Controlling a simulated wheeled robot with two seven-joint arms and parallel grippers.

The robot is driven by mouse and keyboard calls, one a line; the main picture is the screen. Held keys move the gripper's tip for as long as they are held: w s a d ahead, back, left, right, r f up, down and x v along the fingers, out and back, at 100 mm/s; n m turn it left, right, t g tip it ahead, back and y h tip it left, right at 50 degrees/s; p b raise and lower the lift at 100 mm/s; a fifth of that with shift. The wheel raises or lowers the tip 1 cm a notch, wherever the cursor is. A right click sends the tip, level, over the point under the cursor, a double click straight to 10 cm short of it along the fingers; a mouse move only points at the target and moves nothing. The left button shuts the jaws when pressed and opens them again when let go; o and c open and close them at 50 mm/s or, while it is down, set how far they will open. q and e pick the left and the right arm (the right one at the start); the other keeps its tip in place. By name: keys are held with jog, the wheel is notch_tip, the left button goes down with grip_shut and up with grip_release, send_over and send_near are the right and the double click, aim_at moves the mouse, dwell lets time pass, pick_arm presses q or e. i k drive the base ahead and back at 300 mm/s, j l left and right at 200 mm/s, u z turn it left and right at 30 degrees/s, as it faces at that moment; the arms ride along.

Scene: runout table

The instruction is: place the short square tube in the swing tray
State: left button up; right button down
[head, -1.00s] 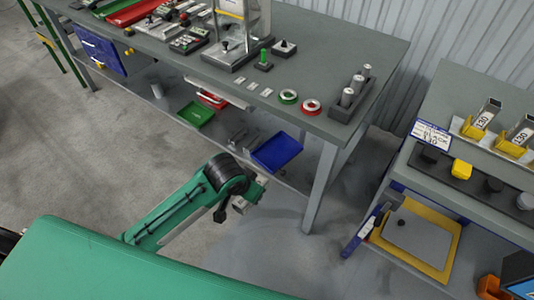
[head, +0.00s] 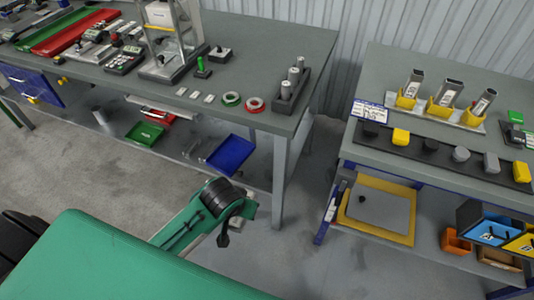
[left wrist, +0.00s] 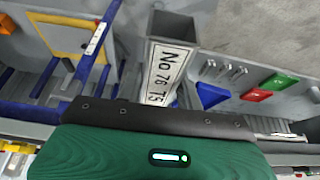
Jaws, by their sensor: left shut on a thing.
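My left gripper (head: 236,220) hangs at the end of the green arm, in the open space in front of the benches; its fingers are mostly hidden in the head view. In the left wrist view it is shut on a grey square tube (left wrist: 181,27) with a white label reading "No 76 T5". The tube's open end shows and it is clear of both benches. A grey tray-like plate in a yellow frame (head: 410,239), likely the swing tray, is low under the right bench, right of the gripper. It also shows in the left wrist view (left wrist: 84,50). My right gripper is not in view.
The right bench (head: 360,150) holds several tubes standing in yellow holders (head: 405,102). A blue post (head: 322,225) stands at the framed plate's left. The left bench (head: 300,40) has a blue bin (head: 231,155) on its lower shelf. Floor between the benches is free.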

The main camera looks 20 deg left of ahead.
aim_at(231, 155)
jog(key=j+z, duration=0.4)
jog(key=k+j+z, duration=0.15)
jog(key=z, duration=0.2)
jog(key=k+j+z, duration=0.15)
jog(key=j+z, duration=0.25)
jog(key=k+j+z, duration=0.2)
jog(key=z, duration=0.15)
jog(key=k+j+z, duration=0.2)
jog(key=k+j, duration=0.75)
jog(key=k, duration=0.1)
